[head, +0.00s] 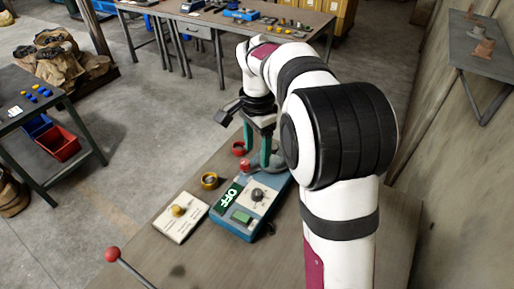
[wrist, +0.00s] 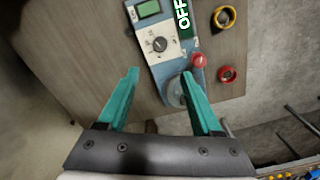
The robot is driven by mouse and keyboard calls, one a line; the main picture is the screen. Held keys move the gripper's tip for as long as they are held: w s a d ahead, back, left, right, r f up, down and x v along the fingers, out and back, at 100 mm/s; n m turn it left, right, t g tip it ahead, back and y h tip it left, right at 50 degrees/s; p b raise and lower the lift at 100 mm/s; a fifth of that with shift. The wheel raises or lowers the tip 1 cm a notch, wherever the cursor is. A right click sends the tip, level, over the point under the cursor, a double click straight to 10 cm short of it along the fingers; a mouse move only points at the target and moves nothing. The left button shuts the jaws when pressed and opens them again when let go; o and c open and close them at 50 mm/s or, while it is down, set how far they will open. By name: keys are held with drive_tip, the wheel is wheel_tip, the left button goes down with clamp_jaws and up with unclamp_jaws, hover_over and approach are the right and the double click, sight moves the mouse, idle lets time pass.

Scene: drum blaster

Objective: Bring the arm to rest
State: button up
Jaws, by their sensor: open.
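My gripper (head: 263,150) hangs above the far end of the table (head: 150,262), over the back of a blue control box. In the wrist view my gripper (wrist: 160,98) shows two green fingers spread wide with nothing between them. The blue control box (head: 262,209) has a grey dial, a green button or screen and an "OFF" sign. In the wrist view the box (wrist: 168,68) lies beyond the fingertips, with its dial (wrist: 159,44) and a red knob (wrist: 199,60) in sight. My arm covers part of the table's right side.
A yellow ring (head: 209,181) and a red ring (head: 239,148) stand left of the box. A pale plate with a yellow knob (head: 178,211) lies nearer. A red-tipped lever (head: 112,254) rises at the front left. A wall with a shelf (head: 484,52) is on the right.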

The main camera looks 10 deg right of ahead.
drive_tip(key=s+a+n+y, duration=0.1)
drive_tip(key=s+n, duration=0.3)
drive_tip(key=s, duration=1.1)
drive_tip(key=s+a+n, duration=0.4)
drive_tip(key=s, duration=1.1)
drive_tip(key=shift+f+y, duration=0.25)
drive_tip(key=shift+y, duration=0.15)
